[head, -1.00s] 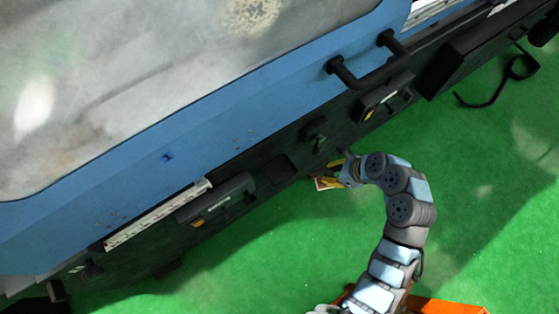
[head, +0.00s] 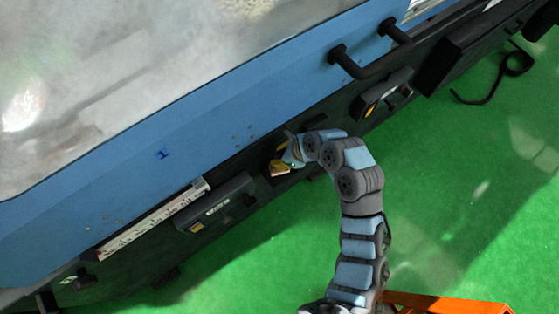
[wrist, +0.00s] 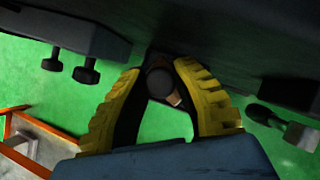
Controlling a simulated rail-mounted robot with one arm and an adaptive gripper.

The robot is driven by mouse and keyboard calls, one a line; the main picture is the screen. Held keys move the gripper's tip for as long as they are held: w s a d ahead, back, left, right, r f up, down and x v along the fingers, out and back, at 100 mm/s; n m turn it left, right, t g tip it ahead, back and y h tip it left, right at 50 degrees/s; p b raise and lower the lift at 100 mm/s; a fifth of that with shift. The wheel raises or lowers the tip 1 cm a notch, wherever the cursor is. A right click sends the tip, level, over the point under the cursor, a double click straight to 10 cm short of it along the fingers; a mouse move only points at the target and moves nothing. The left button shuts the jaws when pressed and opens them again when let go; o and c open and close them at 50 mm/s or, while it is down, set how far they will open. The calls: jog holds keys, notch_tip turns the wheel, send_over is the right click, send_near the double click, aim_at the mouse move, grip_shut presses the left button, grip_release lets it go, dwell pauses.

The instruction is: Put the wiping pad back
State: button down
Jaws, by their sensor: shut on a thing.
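The wiping pad (head: 279,171) is a small tan and pale piece at the tip of my gripper (head: 284,161) in the head view. My gripper is shut on it, close against the dark front of the machine, over the recessed part of that front. In the wrist view the two yellow ribbed fingers of my gripper (wrist: 160,80) close around a dark round knob, with a tan edge of the wiping pad (wrist: 174,98) beside it. The rest of the pad is hidden. I cannot tell whether the pad touches the machine.
The blue grinder cover (head: 200,138) with a cloudy window runs above the dark front. A dark box with a handle (head: 217,203) is left of my gripper and another (head: 383,95) is right. Black knobs (wrist: 87,71) show in the wrist view.

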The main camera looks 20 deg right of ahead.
notch_tip(320, 180, down, 4)
jog(key=shift+s+r+b, duration=0.1)
jog(key=shift+r+b, duration=0.15)
jog(key=shift+b, duration=0.6)
jog(key=shift+r, duration=0.1)
jog(key=c, duration=1)
grip_release()
jog(key=p+v, duration=0.5)
jog(key=v, duration=0.7)
